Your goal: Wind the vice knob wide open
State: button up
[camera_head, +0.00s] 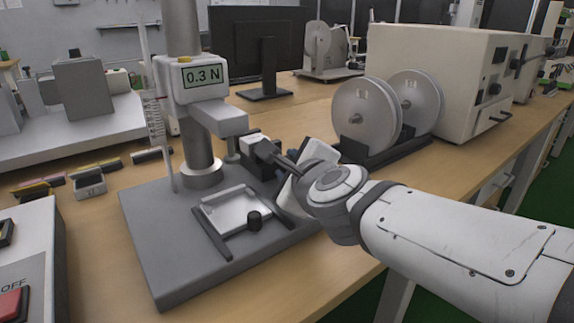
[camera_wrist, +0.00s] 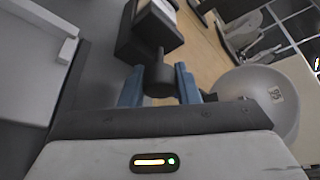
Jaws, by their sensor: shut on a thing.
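The vice is a dark block (camera_wrist: 146,32) in the wrist view, with a short stem leading to a dark round vice knob (camera_wrist: 160,78). My gripper (camera_wrist: 159,86) has its two blue fingers on either side of this knob and is shut on it. In the head view the vice (camera_head: 258,165) stands on the test stand behind the metal tray. My gripper (camera_head: 284,165) reaches it from the right, and my wrist hides the knob there. How far the vice jaws stand apart cannot be told.
The test stand's grey base (camera_head: 150,235) carries a column with a display (camera_head: 202,77) reading 0.3 N. A shallow tray (camera_head: 232,193) with another black knob (camera_head: 254,218) lies in front. Two large discs (camera_head: 366,116) stand close behind my arm. Small blocks (camera_head: 88,184) lie at left.

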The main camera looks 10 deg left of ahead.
aim_at(290, 158)
jog(key=shift+f, duration=0.15)
dwell(0.4)
jog(key=o, duration=1)
jog(key=shift+c, duration=0.2)
jog(key=shift+r, duration=0.25)
notch_tip(290, 158, up, 10)
jog(key=p, duration=0.9)
jog(key=shift+p, duration=0.3)
jog(key=shift+f, duration=0.15)
